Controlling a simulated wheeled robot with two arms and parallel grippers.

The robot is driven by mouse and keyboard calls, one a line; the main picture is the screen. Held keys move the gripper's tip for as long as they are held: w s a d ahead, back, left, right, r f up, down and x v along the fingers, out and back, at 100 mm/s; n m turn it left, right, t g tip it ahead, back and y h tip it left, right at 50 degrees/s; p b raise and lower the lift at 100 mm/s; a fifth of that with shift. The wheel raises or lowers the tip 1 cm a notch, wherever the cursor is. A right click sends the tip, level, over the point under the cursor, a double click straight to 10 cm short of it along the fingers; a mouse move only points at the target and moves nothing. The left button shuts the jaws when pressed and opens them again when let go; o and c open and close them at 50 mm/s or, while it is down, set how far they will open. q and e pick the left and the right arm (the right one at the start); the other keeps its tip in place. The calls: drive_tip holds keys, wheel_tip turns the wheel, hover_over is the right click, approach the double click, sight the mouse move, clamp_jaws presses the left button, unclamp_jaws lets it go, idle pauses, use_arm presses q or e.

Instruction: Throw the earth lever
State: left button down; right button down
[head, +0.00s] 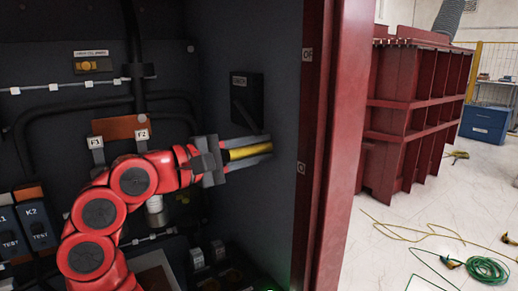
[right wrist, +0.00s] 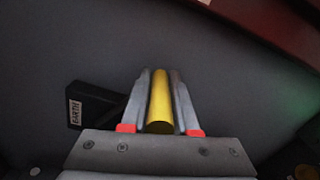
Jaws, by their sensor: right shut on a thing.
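The earth lever's yellow handle (head: 250,152) points right toward the cabinet's side wall. My right gripper (head: 268,152) is shut on it, with one grey finger along each side. In the right wrist view the yellow handle (right wrist: 161,103) lies lengthwise between the fingers of the right gripper (right wrist: 161,73). A black housing (head: 247,98) is on the side wall just above the gripper. In the right wrist view the housing (right wrist: 100,105) carries a label reading EARTH. The lever's joint with the housing is mostly hidden. My left gripper is not in view.
The red cabinet frame (head: 335,140) stands close to the right of the gripper. Cables and test boxes (head: 38,230) are on the left inside the cabinet. Outside are a red finned unit (head: 412,115), a blue box (head: 484,124) and a green cable (head: 487,270) on the floor.

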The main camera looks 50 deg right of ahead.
drive_tip(key=shift+w+f, duration=0.15)
drive_tip(key=shift+w, duration=0.05)
drive_tip(key=c, duration=0.9)
unclamp_jaws()
drive_tip(key=shift+o, duration=1.1)
drive_tip(key=shift+w, duration=0.2)
drive_tip(key=v, duration=1.7)
drive_tip(key=shift+a, duration=0.2)
drive_tip(key=shift+s+f, duration=0.15)
